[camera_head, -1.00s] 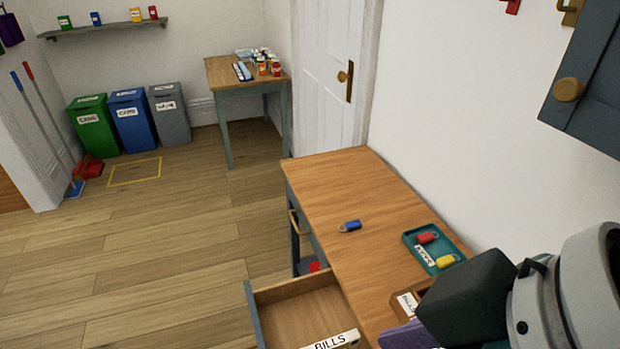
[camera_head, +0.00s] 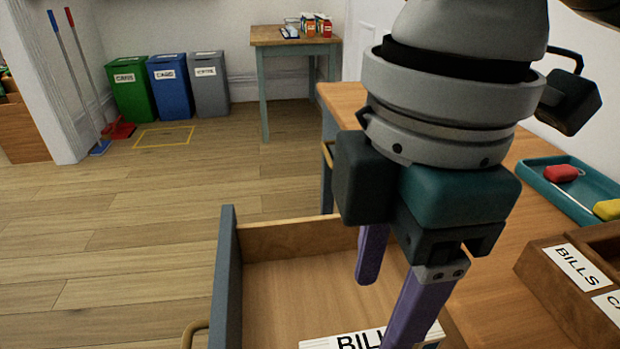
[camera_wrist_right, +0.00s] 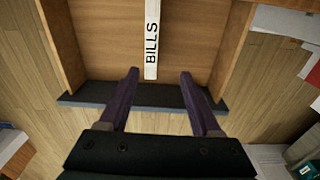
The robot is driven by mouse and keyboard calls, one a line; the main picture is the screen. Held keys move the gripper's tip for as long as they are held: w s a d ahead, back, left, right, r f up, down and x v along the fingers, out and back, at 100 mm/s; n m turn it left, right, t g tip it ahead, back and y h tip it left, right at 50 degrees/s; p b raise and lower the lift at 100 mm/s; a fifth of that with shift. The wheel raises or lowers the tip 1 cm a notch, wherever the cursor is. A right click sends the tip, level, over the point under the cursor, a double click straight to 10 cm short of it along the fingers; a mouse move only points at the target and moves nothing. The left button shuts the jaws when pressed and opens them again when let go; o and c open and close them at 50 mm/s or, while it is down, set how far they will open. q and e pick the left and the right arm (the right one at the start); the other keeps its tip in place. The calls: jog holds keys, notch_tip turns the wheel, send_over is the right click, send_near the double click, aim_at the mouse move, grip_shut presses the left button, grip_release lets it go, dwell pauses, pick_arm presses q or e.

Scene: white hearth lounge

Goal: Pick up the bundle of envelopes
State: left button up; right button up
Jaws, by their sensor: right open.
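The bundle of envelopes (camera_head: 345,339) is a white stack marked BILLS, lying in the open drawer (camera_head: 290,272). The head view cuts off its lower part, and my gripper covers its right end. In the right wrist view the bundle (camera_wrist_right: 152,40) shows as a narrow white strip on the drawer floor. My right gripper (camera_head: 388,298) points down over the drawer with its purple fingers apart. In the right wrist view the gripper (camera_wrist_right: 160,74) is open and empty, with the bundle's near end roughly in line with the gap. My left gripper is not in view.
The desk (camera_head: 500,240) carries a wooden sorter (camera_head: 545,290) labelled BILLS and a teal tray (camera_head: 545,185) with red and yellow items. The drawer front (camera_head: 226,270) and its walls surround the bundle. Open floor lies left, with bins and a side table (camera_head: 295,35) behind.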

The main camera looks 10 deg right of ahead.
aim_at(375, 340)
jog(key=shift+w+d+f+b, duration=0.25)
jog(key=shift+w+f, duration=0.05)
jog(key=shift+f, duration=0.2)
jog(key=shift+w+d+f+b, duration=0.2)
jog(key=shift+w+d+f, duration=0.05)
jog(key=shift+f, duration=0.25)
notch_tip(375, 340, down, 4)
jog(key=shift+f+b, duration=0.15)
jog(key=shift+b, duration=0.6)
jog(key=f, duration=0.1)
jog(key=f+b, duration=0.1)
jog(key=f, duration=0.1)
jog(key=f+b, duration=0.1)
jog(key=f, duration=0.1)
jog(key=shift+w+d+f, duration=0.15)
jog(key=shift+w+d, duration=0.1)
jog(key=shift+w, duration=0.1)
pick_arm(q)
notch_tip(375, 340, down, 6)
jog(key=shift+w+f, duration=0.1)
pick_arm(e)
jog(key=c, duration=0.3)
grip_shut()
